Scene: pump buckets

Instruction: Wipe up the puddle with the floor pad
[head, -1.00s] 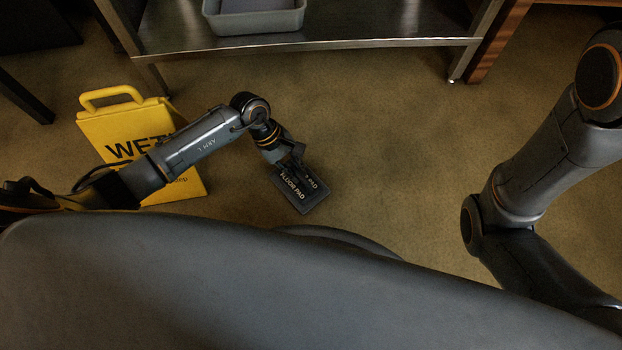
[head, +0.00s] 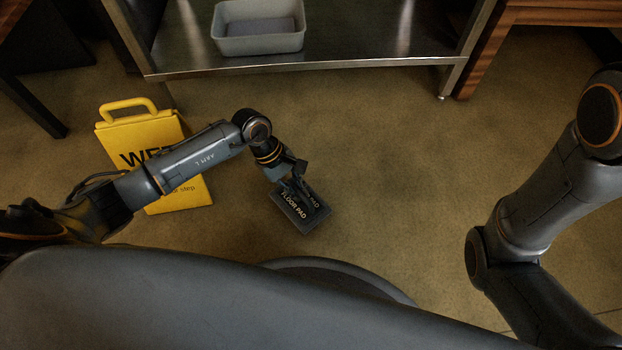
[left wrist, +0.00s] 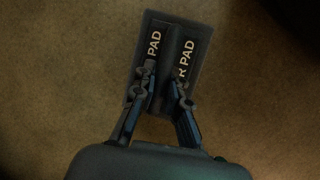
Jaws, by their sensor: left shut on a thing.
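The floor pad (head: 301,209) is a dark grey block with pale lettering, seen in the middle of the head view. My left gripper (head: 294,189) is shut on the floor pad from above. In the left wrist view the two fingers (left wrist: 158,100) close on a raised ridge between the lettered strips of the floor pad (left wrist: 154,28). I cannot tell whether the pad touches the floor. No puddle can be made out on the floor. My right arm shows at the right of the head view, but its gripper is out of the picture.
A yellow wet-floor sign (head: 150,134) stands left, behind my left arm. A metal shelf (head: 350,57) with a grey tub (head: 258,45) is at the back, and a wooden leg (head: 487,50) stands to its right. The brown floor (head: 400,170) right of the pad is clear.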

